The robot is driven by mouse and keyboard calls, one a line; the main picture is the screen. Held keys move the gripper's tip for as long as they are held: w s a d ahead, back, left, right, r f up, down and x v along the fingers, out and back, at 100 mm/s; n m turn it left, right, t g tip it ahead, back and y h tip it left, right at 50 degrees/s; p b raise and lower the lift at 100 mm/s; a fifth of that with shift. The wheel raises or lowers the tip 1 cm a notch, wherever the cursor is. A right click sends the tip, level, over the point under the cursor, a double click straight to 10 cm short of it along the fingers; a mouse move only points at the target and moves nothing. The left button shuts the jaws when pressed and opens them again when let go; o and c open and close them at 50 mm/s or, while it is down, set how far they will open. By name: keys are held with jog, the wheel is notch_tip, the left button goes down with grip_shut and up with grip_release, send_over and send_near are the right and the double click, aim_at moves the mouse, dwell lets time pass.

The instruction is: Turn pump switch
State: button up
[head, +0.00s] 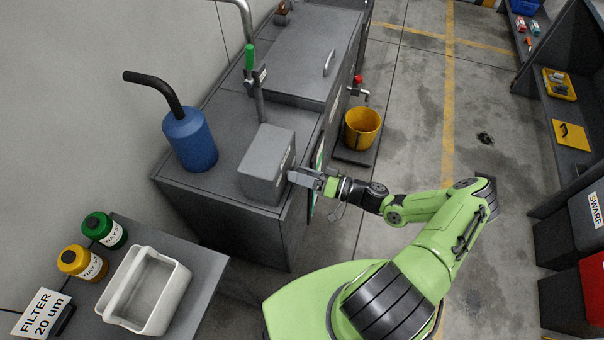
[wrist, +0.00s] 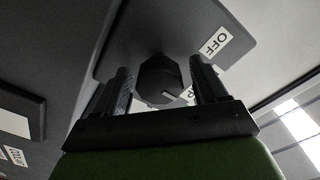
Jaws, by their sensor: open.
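The pump switch (wrist: 160,80) is a dark, many-sided knob on a grey plate (wrist: 190,22) with a white OFF label (wrist: 215,43) at its upper right. A second label lies partly hidden near the right finger. My gripper (wrist: 163,88) is open, with one finger on each side of the knob; I cannot tell whether either finger touches it. In the head view my gripper (head: 303,178) is at the right face of the grey box (head: 266,165) on the cabinet, and the knob is hidden there.
A blue canister (head: 189,140) with a black hose stands left of the box. A green-handled lever (head: 252,70) rises behind it. A yellow bucket (head: 362,128) stands beyond under a red-handled tap. A side table with a white tub (head: 145,290) is at the lower left.

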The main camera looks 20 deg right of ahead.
jog(key=shift+c, duration=0.2)
jog(key=c, duration=1)
jog(key=shift+m, duration=0.3)
jog(key=m, duration=0.8)
jog(key=shift+f+m+b, duration=0.1)
jog(key=shift+m+b, duration=0.25)
jog(key=shift+m, duration=0.05)
jog(key=m, duration=0.4)
jog(key=shift+f, duration=0.1)
jog(key=shift+m+g, duration=0.3)
jog(key=shift+m, duration=1.7)
